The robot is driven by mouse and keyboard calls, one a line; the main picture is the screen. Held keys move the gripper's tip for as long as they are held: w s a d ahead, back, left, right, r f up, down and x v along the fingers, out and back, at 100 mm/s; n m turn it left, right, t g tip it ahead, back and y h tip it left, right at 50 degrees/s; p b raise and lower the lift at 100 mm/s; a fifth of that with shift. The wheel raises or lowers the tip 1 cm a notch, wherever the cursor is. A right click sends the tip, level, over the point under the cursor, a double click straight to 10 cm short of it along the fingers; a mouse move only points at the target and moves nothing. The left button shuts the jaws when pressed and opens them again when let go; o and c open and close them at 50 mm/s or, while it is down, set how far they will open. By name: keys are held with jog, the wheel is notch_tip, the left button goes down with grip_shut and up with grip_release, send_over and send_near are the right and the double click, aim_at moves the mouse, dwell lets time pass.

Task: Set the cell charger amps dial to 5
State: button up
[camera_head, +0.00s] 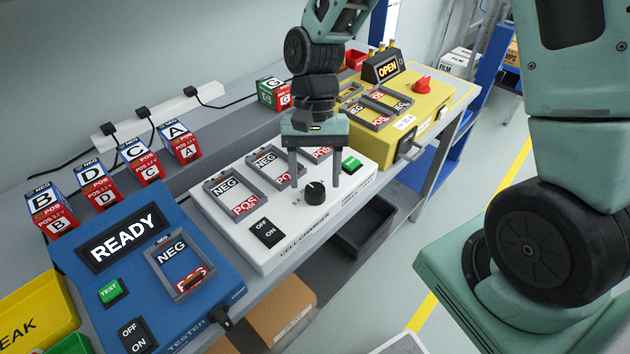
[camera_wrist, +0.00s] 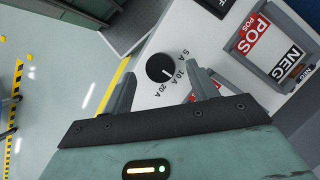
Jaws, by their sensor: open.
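The cell charger (camera_head: 283,236) is a white box on the bench with battery slots, an OFF/ON rocker (camera_head: 266,232) and a green button (camera_head: 351,164). Its round black amps dial (camera_head: 315,193) is near the front edge. In the wrist view, the dial (camera_wrist: 160,68) has 5 A, 10 A and 20 A printed beside it, and its small white mark appears to face about 10 A. My gripper (camera_head: 315,184) points down over the dial, open, with one finger on each side. In the wrist view, my gripper (camera_wrist: 162,76) shows gaps between fingers and dial; contact is not visible.
A blue tester (camera_head: 212,290) reading READY stands left of the charger, and a yellow unit (camera_head: 432,98) reading OPEN stands right. Batteries (camera_head: 181,141) labelled A, C, D and B line the back near a power strip (camera_head: 120,132). A dark bin (camera_head: 362,236) sits below.

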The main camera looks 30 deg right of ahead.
jog(key=shift+x, duration=1)
jog(key=c, duration=1)
